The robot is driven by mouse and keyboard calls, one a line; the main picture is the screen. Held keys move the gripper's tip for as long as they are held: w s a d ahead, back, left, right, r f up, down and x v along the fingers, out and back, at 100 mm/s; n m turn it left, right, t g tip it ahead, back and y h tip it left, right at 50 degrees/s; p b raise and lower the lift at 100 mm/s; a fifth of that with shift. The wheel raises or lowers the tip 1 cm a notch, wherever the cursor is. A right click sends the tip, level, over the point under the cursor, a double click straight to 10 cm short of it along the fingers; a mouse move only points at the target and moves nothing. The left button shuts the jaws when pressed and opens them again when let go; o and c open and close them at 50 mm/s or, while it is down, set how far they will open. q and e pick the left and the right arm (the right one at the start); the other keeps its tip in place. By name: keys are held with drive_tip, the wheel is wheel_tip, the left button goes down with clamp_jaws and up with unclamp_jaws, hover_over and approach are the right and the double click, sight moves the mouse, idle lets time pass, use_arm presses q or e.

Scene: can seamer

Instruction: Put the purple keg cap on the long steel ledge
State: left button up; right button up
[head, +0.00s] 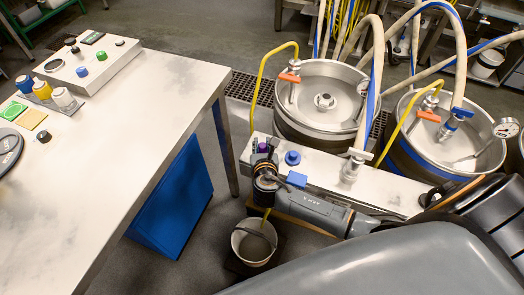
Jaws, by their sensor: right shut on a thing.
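The purple keg cap (263,147) is between the fingers of my right gripper (264,155), which is shut on it; the fingers hide part of the cap. The long steel ledge (335,174) runs from the middle toward the lower right, in front of the kegs. The gripper and cap are at the ledge's left end; I cannot tell whether the cap touches the ledge. A blue cap (292,158) sits on the ledge just right of the gripper. My left gripper is not in view.
Two steel kegs (318,118) with hoses and orange-handled valves stand behind the ledge. A bucket (254,242) stands on the floor below the gripper. A white table (130,135) with bottles and a button box fills the left. My right arm covers part of the ledge.

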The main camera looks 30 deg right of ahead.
sight(262, 150)
drive_tip(key=shift+w+f+b, duration=0.15)
drive_tip(key=shift+f+b, duration=0.05)
drive_tip(key=shift+f, duration=0.75)
drive_tip(key=shift+w+f+b, duration=0.1)
drive_tip(key=shift+f+b, duration=0.05)
drive_tip(key=shift+f, duration=0.75)
drive_tip(key=shift+f, duration=0.15)
drive_tip(key=o, duration=0.9)
drive_tip(key=shift+o, duration=0.2)
drive_tip(key=shift+r, duration=0.25)
drive_tip(key=p+v, duration=0.1)
drive_tip(key=v, duration=1.1)
drive_tip(key=shift+d+f, duration=0.1)
